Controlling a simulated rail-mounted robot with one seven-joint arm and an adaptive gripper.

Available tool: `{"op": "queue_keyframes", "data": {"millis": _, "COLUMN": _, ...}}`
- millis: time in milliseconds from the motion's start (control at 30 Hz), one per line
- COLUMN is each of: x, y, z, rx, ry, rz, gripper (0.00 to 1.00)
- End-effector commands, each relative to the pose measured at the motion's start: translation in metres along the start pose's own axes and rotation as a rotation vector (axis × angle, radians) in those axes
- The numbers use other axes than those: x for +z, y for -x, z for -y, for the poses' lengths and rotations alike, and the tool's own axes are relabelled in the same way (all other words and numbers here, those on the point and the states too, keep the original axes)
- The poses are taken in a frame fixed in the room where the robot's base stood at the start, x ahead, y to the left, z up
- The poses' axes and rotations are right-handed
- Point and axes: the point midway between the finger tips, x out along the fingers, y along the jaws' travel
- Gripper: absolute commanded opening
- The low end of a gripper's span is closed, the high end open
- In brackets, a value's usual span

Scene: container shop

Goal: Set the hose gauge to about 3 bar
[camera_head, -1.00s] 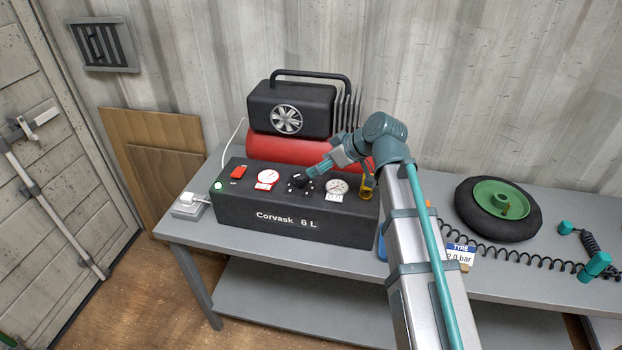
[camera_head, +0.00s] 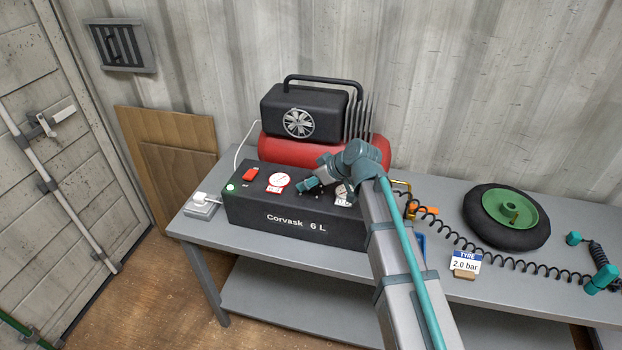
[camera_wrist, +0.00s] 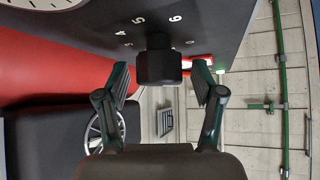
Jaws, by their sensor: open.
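The black compressor panel (camera_head: 290,221) is marked "Corvask 6 L". A dark knob (camera_wrist: 158,62) stands out from it, with numbers such as 4, 5 and 6 around it. My gripper (camera_head: 309,185) hides the knob in the head view. In the wrist view my gripper (camera_wrist: 160,75) is open, with one finger on each side of the knob and visible gaps between. A white gauge (camera_head: 343,193) right of the knob is partly hidden by my arm; its edge shows in the wrist view (camera_wrist: 42,3). A red-rimmed gauge (camera_head: 278,182) is left of the knob. Neither needle is readable.
A red switch (camera_head: 250,174) and a green button (camera_head: 231,187) are on the panel's left. The red tank (camera_head: 283,150) and black motor (camera_head: 297,110) stand behind. To the right are a "2.0 bar" tyre sign (camera_head: 465,262), a coiled hose (camera_head: 480,250) and a wheel (camera_head: 480,223).

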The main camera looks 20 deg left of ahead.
Motion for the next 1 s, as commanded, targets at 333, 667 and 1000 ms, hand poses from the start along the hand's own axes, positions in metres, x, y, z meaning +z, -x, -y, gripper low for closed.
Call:
{"op": "queue_keyframes", "data": {"millis": 333, "x": -0.0001, "y": 0.0003, "z": 0.0001, "rx": 0.0, "ry": 0.0, "rz": 0.0, "gripper": 0.29}}
{"op": "queue_keyframes", "data": {"millis": 667, "x": 0.0001, "y": 0.0004, "z": 0.0008, "rx": 0.006, "ry": -0.006, "rz": 0.0, "gripper": 0.07}}
{"op": "queue_keyframes", "data": {"millis": 1000, "x": 0.0005, "y": 0.0003, "z": 0.0023, "rx": 0.103, "ry": -0.103, "rz": -0.001, "gripper": 0.07}}
